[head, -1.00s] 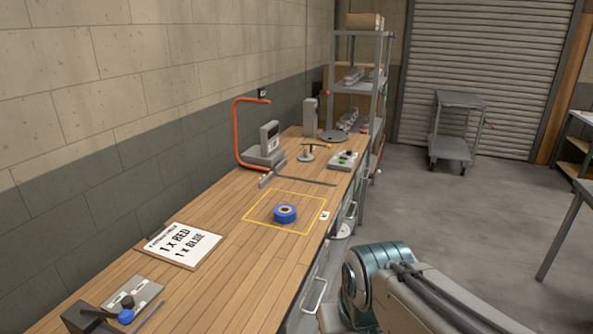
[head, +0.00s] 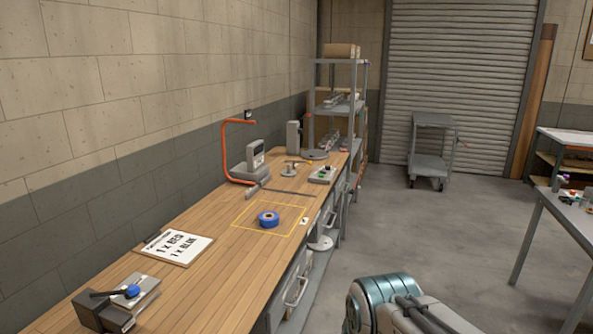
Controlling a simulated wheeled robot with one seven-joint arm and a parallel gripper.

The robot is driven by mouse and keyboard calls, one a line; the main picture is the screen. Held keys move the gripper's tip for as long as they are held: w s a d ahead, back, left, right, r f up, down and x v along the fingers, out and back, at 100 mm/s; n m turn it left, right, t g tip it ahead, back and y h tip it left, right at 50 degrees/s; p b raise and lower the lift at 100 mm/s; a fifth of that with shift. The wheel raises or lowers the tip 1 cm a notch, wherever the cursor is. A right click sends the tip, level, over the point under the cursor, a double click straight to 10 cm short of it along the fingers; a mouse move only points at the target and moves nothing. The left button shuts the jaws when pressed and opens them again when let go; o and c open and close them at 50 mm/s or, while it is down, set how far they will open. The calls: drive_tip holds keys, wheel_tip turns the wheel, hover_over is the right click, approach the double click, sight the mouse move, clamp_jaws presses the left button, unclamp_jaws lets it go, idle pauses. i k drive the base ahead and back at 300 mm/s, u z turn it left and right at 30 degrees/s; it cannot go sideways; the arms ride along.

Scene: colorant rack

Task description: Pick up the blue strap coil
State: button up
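The blue strap coil (head: 269,219) lies flat on the wooden workbench (head: 205,275), inside a yellow outlined square near the bench's right edge. It is a blue ring with a pale core. Part of my arm shows at the bottom right, beside the bench and apart from the coil. My gripper is out of view, so its state does not show.
A grey device with a blue knob (head: 133,291) sits at the near end. An orange curved frame (head: 225,155) and instruments stand farther back. A cart (head: 431,150) stands on open floor.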

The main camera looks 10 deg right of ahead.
sight(267, 219)
drive_tip(key=z, duration=0.85)
drive_tip(key=i, duration=1.05)
drive_tip(key=z, duration=0.5)
drive_tip(key=i, duration=1.25)
drive_tip(key=u, duration=1.25)
drive_tip(key=i, duration=0.7)
drive_tip(key=u, duration=0.7)
